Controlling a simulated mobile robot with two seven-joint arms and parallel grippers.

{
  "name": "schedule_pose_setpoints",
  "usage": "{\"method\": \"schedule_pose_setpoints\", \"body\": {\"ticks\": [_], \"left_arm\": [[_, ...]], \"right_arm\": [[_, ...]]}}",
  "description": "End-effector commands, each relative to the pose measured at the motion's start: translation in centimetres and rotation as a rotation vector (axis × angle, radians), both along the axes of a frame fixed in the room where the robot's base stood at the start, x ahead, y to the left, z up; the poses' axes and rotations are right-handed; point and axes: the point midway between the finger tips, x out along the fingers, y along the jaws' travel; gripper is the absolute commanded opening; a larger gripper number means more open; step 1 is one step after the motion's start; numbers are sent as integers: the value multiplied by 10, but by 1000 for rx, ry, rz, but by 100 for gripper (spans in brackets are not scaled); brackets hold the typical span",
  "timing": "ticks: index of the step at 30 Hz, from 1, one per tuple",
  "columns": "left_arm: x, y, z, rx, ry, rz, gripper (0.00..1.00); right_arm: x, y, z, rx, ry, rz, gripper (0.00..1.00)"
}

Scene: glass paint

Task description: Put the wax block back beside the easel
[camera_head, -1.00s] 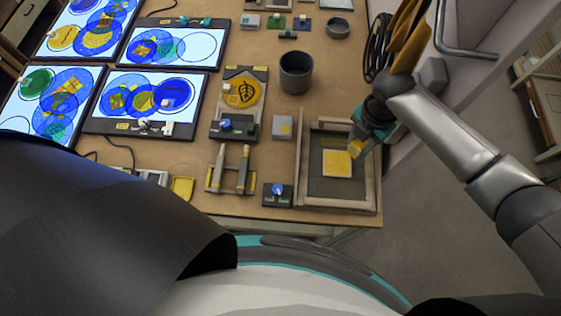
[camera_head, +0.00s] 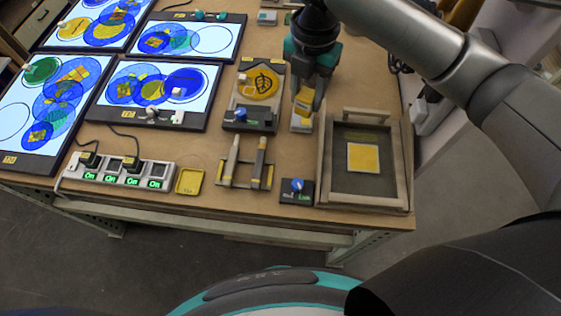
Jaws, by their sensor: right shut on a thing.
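My right gripper (camera_head: 307,99) reaches in from the top right and points down. It is shut on a small yellow block, the wax block (camera_head: 304,97), partly hidden by the fingers. It is over or just at a small pale grey pad (camera_head: 301,124); I cannot tell whether the block touches it. The pad lies right beside the easel (camera_head: 236,101), a dark stand bearing a round amber leaf piece (camera_head: 260,83) with a blue-knobbed box at its front. My left gripper is not in view.
Right of the pad stands a framed tray (camera_head: 397,170) with a yellow square (camera_head: 363,158) in it. In front are a knob box (camera_head: 297,191), a two-tool rack (camera_head: 245,183), a yellow dish (camera_head: 189,181) and a power strip (camera_head: 122,172). Several lit panels (camera_head: 187,40) fill the left.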

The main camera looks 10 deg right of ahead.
Motion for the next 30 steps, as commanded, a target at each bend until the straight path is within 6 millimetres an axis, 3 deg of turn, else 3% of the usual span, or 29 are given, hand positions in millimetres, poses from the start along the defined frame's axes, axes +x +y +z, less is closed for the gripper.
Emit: {"method": "schedule_pose_setpoints", "body": {"ticks": [5,18,26,30], "left_arm": [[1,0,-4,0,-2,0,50],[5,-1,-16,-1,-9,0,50],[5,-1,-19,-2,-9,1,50],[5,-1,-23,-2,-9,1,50]], "right_arm": [[-2,-1,-26,-3,5,-1,0],[-2,-1,-138,-2,3,-1,0],[-1,-1,-163,-2,1,0,0],[-1,-1,-185,-2,2,0,0]]}}
